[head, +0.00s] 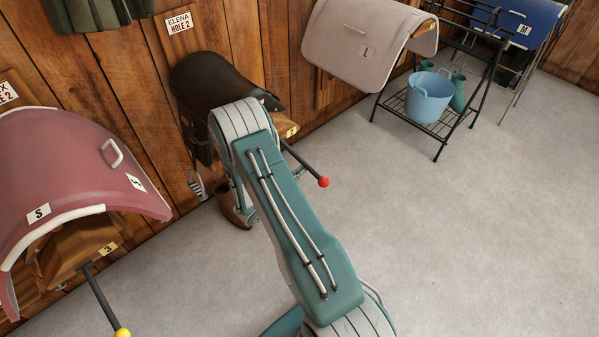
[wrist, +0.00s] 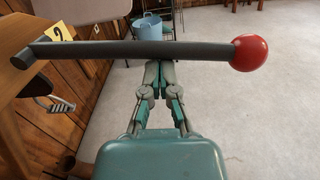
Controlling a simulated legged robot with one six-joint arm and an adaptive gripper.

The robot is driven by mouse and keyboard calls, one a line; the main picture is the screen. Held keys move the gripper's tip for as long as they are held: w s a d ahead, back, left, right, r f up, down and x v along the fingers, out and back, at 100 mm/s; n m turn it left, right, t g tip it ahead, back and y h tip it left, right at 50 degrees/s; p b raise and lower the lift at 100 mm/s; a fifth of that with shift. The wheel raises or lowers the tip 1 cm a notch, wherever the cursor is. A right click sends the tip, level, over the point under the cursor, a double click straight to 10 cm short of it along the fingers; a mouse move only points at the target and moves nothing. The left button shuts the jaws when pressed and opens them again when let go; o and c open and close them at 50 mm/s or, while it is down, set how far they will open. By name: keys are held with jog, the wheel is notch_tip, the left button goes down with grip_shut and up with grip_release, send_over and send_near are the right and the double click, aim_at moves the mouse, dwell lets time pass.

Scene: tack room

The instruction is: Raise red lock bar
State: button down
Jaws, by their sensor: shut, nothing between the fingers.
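The red lock bar is a dark grey rod (wrist: 130,52) with a red ball (wrist: 250,52) at its right end. In the wrist view it lies nearly level across the upper part, its left end by the wooden saddle rack. My gripper (wrist: 160,66) is shut and empty, its fingertips at the bar's lower edge in the picture, near mid-length. I cannot tell whether they touch it. In the head view the bar (head: 303,166) sticks out from the rack under the dark saddle (head: 215,85), ending in the red ball (head: 323,182). My arm hides the gripper there.
A yellow-knobbed bar (head: 100,297) sticks out below the pink saddle pad (head: 75,180) at left. A beige pad (head: 355,45) hangs on the wall. A black metal stand (head: 440,148) holds a blue bucket (head: 428,98). The grey floor at right is clear.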

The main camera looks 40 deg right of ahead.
jog(key=shift+r, duration=0.1)
jog(key=shift+s+r+n, duration=0.2)
jog(key=shift+r+n, duration=0.8)
jog(key=w+r+n+t, duration=0.1)
jog(key=w+r+n, duration=0.8)
jog(key=n, duration=0.7)
jog(key=shift+w+a+r+y, duration=0.35)
jog(key=shift+w+r+y, duration=0.05)
jog(key=shift+r, duration=1.4)
